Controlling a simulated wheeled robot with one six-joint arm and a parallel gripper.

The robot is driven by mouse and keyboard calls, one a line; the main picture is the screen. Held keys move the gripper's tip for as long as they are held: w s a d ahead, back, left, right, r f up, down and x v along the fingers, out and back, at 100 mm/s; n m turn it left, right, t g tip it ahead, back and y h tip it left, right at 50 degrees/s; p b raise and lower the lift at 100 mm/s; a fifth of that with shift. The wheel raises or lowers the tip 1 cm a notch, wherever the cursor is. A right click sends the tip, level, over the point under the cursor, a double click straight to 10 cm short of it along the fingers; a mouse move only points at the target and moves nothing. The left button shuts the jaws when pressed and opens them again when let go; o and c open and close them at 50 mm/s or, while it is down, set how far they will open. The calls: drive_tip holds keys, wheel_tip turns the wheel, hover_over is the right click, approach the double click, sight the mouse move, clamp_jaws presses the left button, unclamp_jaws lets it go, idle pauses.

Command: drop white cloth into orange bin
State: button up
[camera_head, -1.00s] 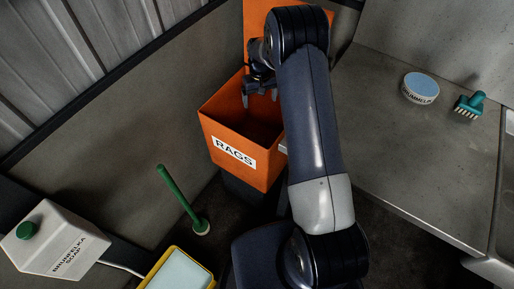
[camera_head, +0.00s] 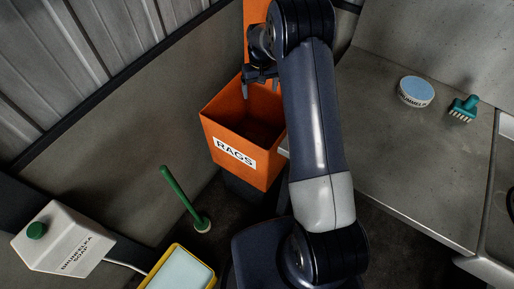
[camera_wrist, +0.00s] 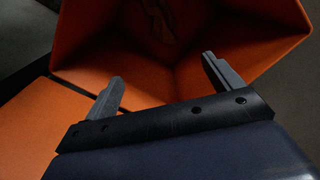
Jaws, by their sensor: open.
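The orange bin (camera_head: 229,168) with a RAGS label stands against the wall, its top open and its lid raised behind. My gripper (camera_head: 260,86) is above the bin's opening, near its back edge. In the wrist view my gripper (camera_wrist: 162,82) has its two fingers wide apart with nothing between them. Beyond the fingers the inside of the orange bin (camera_wrist: 140,75) shows. A faint, dim shape lies deep in it; I cannot tell whether it is the white cloth. No white cloth is clearly visible elsewhere.
A steel counter (camera_head: 400,165) on the right holds a blue-topped round tin (camera_head: 416,92) and a green brush (camera_head: 464,108). A green-handled tool (camera_head: 182,194), a yellow tray (camera_head: 210,276) and a white soap dispenser (camera_head: 62,240) are at the lower left.

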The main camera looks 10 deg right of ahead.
wheel_tip(320, 180, up, 10)
idle(0.4)
wheel_tip(320, 180, down, 14)
drive_tip(key=b, duration=0.2)
drive_tip(key=shift+f, duration=0.25)
drive_tip(key=shift+r, duration=0.1)
idle(0.3)
